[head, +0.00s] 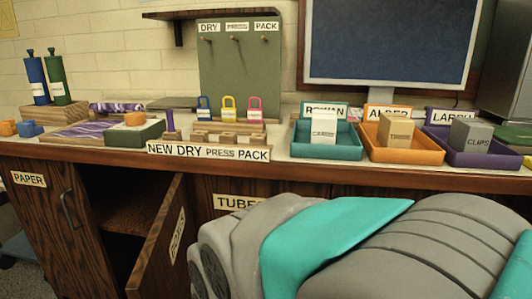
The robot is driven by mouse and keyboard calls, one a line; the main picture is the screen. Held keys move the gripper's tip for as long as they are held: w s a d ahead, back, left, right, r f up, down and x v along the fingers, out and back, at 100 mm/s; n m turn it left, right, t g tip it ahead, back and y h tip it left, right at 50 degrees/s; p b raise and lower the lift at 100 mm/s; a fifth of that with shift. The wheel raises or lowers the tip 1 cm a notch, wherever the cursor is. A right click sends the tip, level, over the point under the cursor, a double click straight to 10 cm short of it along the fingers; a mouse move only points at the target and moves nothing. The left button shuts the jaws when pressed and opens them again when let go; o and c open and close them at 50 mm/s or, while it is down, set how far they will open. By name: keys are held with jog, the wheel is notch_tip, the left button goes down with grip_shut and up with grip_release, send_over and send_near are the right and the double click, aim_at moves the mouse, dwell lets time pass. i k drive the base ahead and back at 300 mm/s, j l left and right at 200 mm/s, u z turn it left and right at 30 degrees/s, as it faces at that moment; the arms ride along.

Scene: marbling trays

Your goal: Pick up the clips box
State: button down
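The clips box (469,136) is a small grey box with the word CLIPS on its front. It stands tilted-looking in the purple tray (482,159) at the right end of the counter, in front of the sign LARCH (450,117). My arm, grey and teal, fills the lower right of the head view, below and in front of the counter. My gripper is not in the picture, so its state is hidden.
Left of it stand an orange tray (405,153) with a tan box (395,131) and a teal tray (327,150) with a white cards box (323,127). A monitor (391,40) stands behind. A cabinet door (162,240) hangs open below the counter (281,164).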

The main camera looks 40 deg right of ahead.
aim_at(470, 135)
jog(key=z, duration=2.45)
jog(key=k+l, duration=0.3)
jog(key=k, duration=0.15)
